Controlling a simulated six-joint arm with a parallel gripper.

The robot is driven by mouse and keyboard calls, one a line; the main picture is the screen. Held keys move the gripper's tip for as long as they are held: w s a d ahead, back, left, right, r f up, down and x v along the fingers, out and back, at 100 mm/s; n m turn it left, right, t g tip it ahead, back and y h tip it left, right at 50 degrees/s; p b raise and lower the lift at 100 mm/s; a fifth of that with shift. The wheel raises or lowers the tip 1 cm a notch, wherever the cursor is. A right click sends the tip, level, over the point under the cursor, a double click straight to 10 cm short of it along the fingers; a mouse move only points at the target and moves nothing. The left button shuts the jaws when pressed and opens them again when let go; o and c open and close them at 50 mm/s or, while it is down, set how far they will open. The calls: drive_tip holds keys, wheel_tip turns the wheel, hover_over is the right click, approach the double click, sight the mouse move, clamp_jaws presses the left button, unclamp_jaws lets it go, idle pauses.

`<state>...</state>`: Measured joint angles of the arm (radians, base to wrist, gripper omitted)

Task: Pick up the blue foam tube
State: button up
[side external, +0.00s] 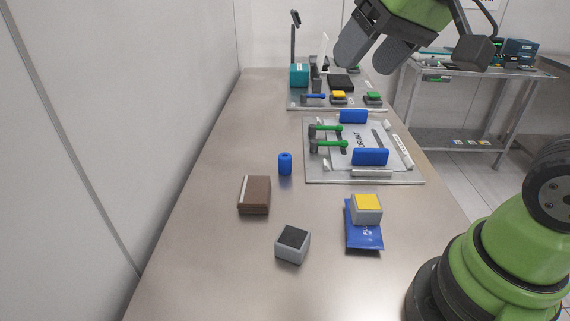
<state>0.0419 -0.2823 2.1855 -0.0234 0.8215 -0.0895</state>
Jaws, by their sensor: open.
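The blue foam tube (285,164) is a short blue cylinder standing upright on the metal table, left of the grey fixture board. A small dark hole shows in its top. My gripper (370,57) is at the top of the view, high above the far part of the table. Its two grey pad-like fingers are apart, with nothing between them. It is well clear of the tube, up and to the right in the picture.
A brown box (254,195) and a grey block with a black top (293,244) stand nearer. A yellow-topped block (366,208) sits on a blue packet (363,237). The grey board (317,168) holds green-handled tools and blue blocks. The table's left side is clear.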

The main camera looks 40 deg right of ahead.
drive_tip(key=w+d+f, duration=0.2)
drive_tip(key=w+f, duration=0.1)
drive_tip(key=w, duration=0.4)
drive_tip(key=n+g+h, duration=0.1)
drive_tip(key=n+g, duration=0.1)
approach(285, 156)
drive_tip(key=shift+n+g, duration=0.4)
drive_tip(key=x, duration=0.5)
drive_tip(key=shift+w+d+f, duration=0.1)
drive_tip(key=shift+w+f, duration=0.2)
drive_tip(key=shift+w+x, duration=0.1)
drive_tip(key=shift+x, duration=1.5)
drive_tip(key=shift+w+x, duration=0.15)
drive_tip(key=shift+x, duration=1.45)
drive_tip(key=shift+r, duration=0.15)
drive_tip(key=shift+c, duration=0.5)
drive_tip(key=c, duration=0.9)
